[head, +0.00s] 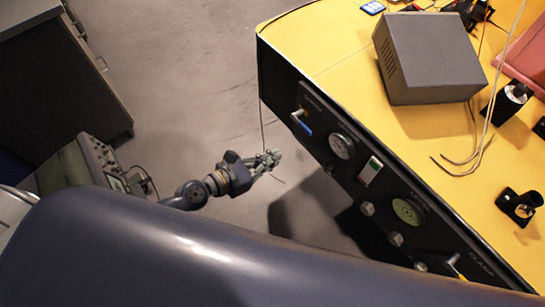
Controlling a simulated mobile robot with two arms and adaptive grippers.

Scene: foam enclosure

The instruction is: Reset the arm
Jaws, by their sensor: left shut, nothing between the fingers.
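My left gripper (270,160) shows in the middle of the head view, at the end of my dark left arm (205,190). It is small in the picture, over the grey floor, just left of the black front panel (370,180) of a yellow-topped bench. Its fingers are shut with nothing between them. It looks apart from the panel, though the depth gap is hard to judge. My right gripper is not in view.
The panel carries a gauge (342,146), a green round dial (408,211) and several knobs. A grey box (428,58) and loose cables sit on the yellow top (340,60). A dark cabinet (65,80) stands at left. Open floor (190,70) lies between.

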